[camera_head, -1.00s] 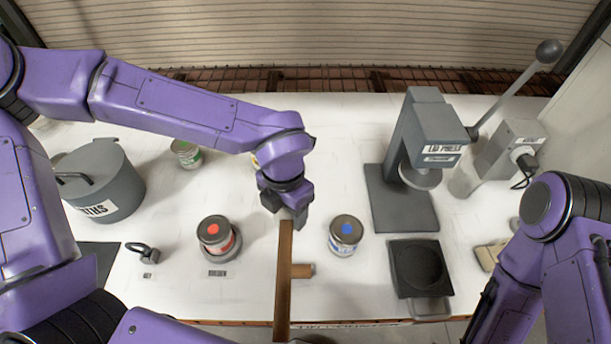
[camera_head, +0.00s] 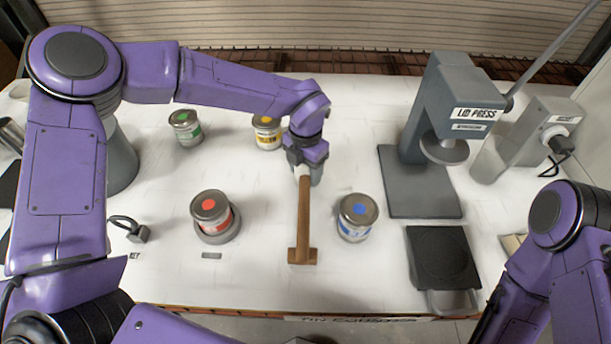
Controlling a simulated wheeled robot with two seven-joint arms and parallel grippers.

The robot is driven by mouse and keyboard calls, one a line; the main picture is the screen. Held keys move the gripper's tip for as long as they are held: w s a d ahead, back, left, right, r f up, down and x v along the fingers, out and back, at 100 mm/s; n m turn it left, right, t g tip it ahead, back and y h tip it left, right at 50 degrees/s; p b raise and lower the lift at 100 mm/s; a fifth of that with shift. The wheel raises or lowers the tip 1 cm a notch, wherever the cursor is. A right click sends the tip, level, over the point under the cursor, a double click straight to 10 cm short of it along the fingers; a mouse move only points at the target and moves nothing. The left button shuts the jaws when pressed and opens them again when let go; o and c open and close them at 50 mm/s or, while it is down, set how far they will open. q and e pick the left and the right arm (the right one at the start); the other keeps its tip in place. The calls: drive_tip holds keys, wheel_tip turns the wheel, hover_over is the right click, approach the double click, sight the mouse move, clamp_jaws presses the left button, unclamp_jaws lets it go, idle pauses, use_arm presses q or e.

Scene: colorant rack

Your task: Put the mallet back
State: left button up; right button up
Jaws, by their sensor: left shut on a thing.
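The wooden mallet (camera_head: 303,220) is in the middle of the head view, with its handle running toward the front and its short crosswise head (camera_head: 302,256) at the near end. My left gripper (camera_head: 306,172) is shut on the far end of the handle. I cannot tell whether the mallet head touches the table. The mallet is between the red-dotted can (camera_head: 211,212) and the blue-dotted can (camera_head: 357,216), apart from both in the picture. My right arm shows at the right edge, but its gripper is out of view.
The grey lid press (camera_head: 440,140) stands at the right, with a black square pad (camera_head: 443,257) in front of it. Green-dotted (camera_head: 186,128) and yellow-dotted (camera_head: 267,132) cans stand farther back. White table (camera_head: 255,270) is clear near the front.

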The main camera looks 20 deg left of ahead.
use_arm(q)
drive_tip(key=shift+w+r, duration=0.1)
drive_tip(key=shift+w, duration=0.05)
drive_tip(key=o, duration=1.3)
wheel_tip(320, 180, up, 11)
drive_tip(key=shift+r+b, duration=0.15)
drive_tip(key=shift+b, duration=0.65)
drive_tip(key=shift+r, duration=0.45)
